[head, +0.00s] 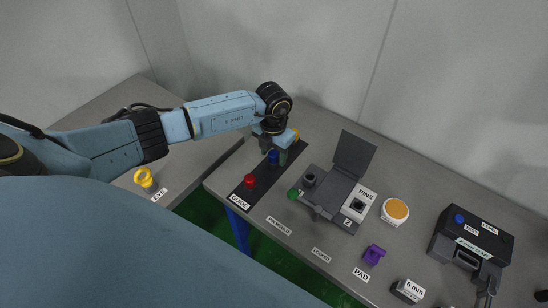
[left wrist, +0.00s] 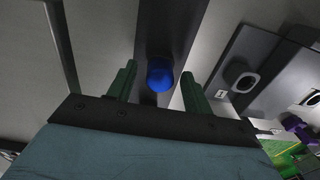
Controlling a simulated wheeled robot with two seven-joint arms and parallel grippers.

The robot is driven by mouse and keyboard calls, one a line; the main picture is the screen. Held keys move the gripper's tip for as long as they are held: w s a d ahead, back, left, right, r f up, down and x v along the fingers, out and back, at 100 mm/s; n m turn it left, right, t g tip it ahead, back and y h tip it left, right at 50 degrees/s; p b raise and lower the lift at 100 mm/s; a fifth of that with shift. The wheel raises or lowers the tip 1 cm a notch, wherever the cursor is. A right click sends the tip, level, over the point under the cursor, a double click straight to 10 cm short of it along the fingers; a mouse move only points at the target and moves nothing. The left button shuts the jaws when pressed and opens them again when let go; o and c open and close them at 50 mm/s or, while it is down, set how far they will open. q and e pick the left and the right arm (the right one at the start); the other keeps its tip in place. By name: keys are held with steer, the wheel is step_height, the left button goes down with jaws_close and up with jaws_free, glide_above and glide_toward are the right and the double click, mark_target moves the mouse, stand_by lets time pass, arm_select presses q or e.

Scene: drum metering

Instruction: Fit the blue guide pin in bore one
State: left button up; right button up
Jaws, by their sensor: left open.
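The blue guide pin (head: 273,157) stands on the dark strip labelled GUIDE (head: 238,201). In the left wrist view its round blue top (left wrist: 159,75) shows between my two green fingers. My left gripper (head: 277,151) is open around the pin, with a visible gap on each side; I cannot tell how deep the fingers reach. The grey fixture (head: 325,199) stands to the right with its lid (head: 353,154) raised. Bore one, beside a label 1, shows in the left wrist view (left wrist: 243,83). My right gripper is out of view.
A red pin (head: 249,181) stands nearer on the strip, and a yellow one (head: 296,134) is partly hidden behind my gripper. The raised lid is an obstacle.

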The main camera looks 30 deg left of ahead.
mark_target(274, 153)
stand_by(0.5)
arm_select(q)
jaws_close()
steer(key=shift+r+p, duration=2.45)
steer(key=shift+r, duration=0.6)
step_height(274, 153, up, 4)
steer(key=p, duration=0.3)
